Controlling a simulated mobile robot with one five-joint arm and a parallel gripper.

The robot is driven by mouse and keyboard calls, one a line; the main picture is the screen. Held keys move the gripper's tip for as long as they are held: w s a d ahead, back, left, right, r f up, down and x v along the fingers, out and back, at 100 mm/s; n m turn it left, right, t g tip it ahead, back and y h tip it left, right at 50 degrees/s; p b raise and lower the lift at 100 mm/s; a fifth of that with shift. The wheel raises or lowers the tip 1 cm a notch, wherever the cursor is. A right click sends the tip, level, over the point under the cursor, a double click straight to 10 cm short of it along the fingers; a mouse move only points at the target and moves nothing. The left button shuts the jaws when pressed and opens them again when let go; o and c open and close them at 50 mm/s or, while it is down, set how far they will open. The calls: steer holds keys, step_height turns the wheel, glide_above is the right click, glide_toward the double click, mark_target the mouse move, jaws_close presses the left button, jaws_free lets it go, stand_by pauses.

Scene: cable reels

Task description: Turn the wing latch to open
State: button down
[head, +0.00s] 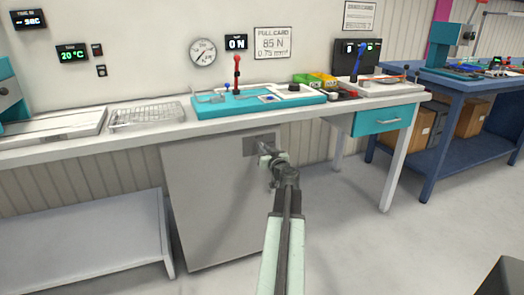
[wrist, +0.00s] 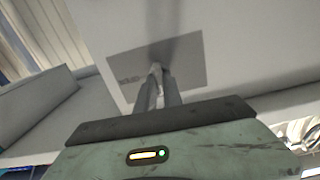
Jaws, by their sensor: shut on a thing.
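A grey cabinet door (head: 212,205) stands under the workbench, with a darker latch plate (head: 250,146) near its upper right corner. In the wrist view the same plate (wrist: 190,62) lies just beyond my fingertips. My gripper (wrist: 158,80) reaches up to the plate and is shut on the wing latch (wrist: 156,68). Only a small pale part of the latch shows between the fingers, so its exact angle cannot be told. In the head view my gripper (head: 268,158) covers the latch. The door looks closed.
The bench top (head: 130,132) overhangs the door and carries a teal fixture (head: 225,105) with a red-knobbed lever. A low grey shelf (head: 90,245) stands at left. A white bench leg (head: 392,175) and a blue bench (head: 455,125) are at right. The floor between is clear.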

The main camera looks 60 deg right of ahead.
steer(key=m, duration=0.4)
steer(key=shift+w+d+r+m, duration=0.15)
steer(key=shift+w+d+m, duration=0.15)
steer(key=shift+m, duration=0.1)
steer(key=m, duration=0.9)
steer(key=shift+d, duration=0.1)
steer(key=shift+m, duration=1.9)
steer(key=c, duration=1.6)
jaws_free()
steer(key=shift+o, duration=0.6)
steer(key=v, duration=0.8)
steer(key=shift+s+f, duration=0.2)
steer(key=shift+f, duration=0.15)
